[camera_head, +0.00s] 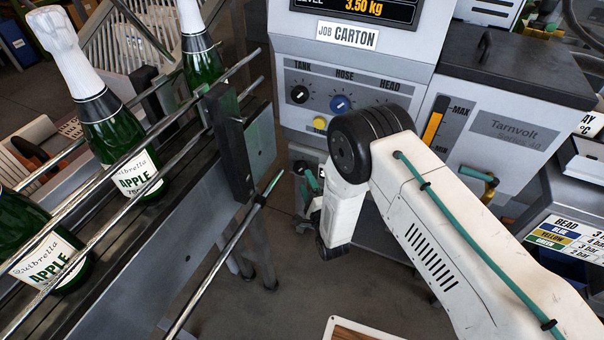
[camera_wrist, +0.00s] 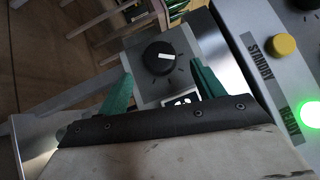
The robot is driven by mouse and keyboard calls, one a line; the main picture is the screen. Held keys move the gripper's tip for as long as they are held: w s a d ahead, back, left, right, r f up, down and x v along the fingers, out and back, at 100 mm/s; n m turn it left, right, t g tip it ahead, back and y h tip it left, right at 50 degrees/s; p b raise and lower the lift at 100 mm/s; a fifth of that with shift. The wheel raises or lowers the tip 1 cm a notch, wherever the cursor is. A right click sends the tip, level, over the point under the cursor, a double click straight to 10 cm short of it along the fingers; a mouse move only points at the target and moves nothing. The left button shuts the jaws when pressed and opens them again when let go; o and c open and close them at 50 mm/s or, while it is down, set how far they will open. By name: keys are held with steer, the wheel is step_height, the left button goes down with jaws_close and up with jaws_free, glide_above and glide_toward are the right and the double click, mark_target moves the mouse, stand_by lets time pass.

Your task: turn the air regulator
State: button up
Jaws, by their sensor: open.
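A round black knob (camera_wrist: 158,57) with a white pointer mark sits on a grey plate with tick marks in the wrist view; it looks like the air regulator. A small black-and-white label (camera_wrist: 182,101) is below it. My gripper (camera_wrist: 162,70) has green fingers, spread apart, one to each side of the knob in the picture. I cannot tell whether they touch it; a gap shows on both sides. In the head view my gripper (camera_head: 313,184) is mostly hidden behind my white arm, low in front of the grey machine.
The machine panel (camera_head: 350,72) has TANK, HOSE and HEAD knobs. A yellow standby button (camera_wrist: 285,45) and a lit green light (camera_wrist: 312,114) are at right in the wrist view. A conveyor with metal rails (camera_head: 150,140) carries green bottles (camera_head: 118,150) at left.

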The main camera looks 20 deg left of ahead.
mark_target(301, 172)
steer(key=x, duration=0.5)
steer(key=shift+c, duration=0.2)
steer(key=c, duration=0.9)
steer(key=shift+f, duration=0.1)
stand_by(0.5)
steer(key=o, duration=0.9)
steer(key=shift+o, duration=0.2)
steer(key=v, duration=0.8)
